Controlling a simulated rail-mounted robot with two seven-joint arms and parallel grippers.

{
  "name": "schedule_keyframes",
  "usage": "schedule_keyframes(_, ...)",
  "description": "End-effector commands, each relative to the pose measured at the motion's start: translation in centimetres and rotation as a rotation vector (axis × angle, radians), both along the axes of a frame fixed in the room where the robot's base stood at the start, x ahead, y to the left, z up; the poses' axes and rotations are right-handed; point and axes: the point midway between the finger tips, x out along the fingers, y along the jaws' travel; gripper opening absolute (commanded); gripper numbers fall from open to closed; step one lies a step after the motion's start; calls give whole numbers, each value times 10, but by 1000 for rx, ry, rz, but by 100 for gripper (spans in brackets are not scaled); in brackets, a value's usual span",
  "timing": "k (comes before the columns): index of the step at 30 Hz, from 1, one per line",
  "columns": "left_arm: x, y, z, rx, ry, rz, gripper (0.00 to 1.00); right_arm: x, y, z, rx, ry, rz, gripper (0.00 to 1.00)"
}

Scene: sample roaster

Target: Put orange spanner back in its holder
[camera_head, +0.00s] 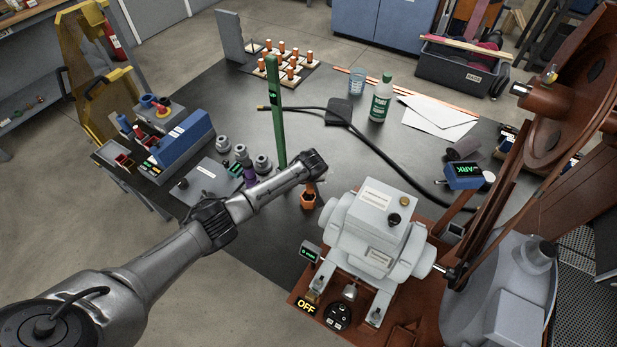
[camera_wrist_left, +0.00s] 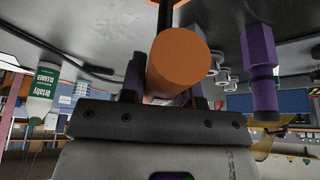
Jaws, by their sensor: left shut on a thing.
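The orange spanner (camera_wrist_left: 180,62) is between the fingers of my left gripper (camera_wrist_left: 163,92), its round end facing the left wrist camera. In the head view its orange hexagonal end (camera_head: 309,199) shows just below my left gripper (camera_head: 312,182), above the near part of the dark table. My left gripper is shut on it. A purple spanner (camera_wrist_left: 260,72) stands beside it in the left wrist view and is partly hidden by my arm in the head view (camera_head: 250,177). I cannot clearly make out the spanner's holder. My right gripper is not in view.
A tall green post (camera_head: 276,115) stands just behind my left gripper. Grey knobbed parts (camera_head: 262,163) are to its left, and a white machine (camera_head: 375,225) is close on its right. A black hose (camera_head: 375,155) crosses the table near a green-labelled bottle (camera_head: 381,98).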

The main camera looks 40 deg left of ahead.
Motion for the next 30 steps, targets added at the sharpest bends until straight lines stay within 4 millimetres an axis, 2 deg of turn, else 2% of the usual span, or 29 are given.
schedule_keyframes(11, 0, 0, -11, -2, -2, 0, 0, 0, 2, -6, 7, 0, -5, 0)
schedule_keyframes(12, 0, 0, -11, -2, -2, 0, 30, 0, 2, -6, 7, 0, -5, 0)
schedule_keyframes(21, 0, 0, -11, -1, -1, 0, 59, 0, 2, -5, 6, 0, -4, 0)
schedule_keyframes(30, -1, -1, -7, -1, 0, -1, 59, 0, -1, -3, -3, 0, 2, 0)
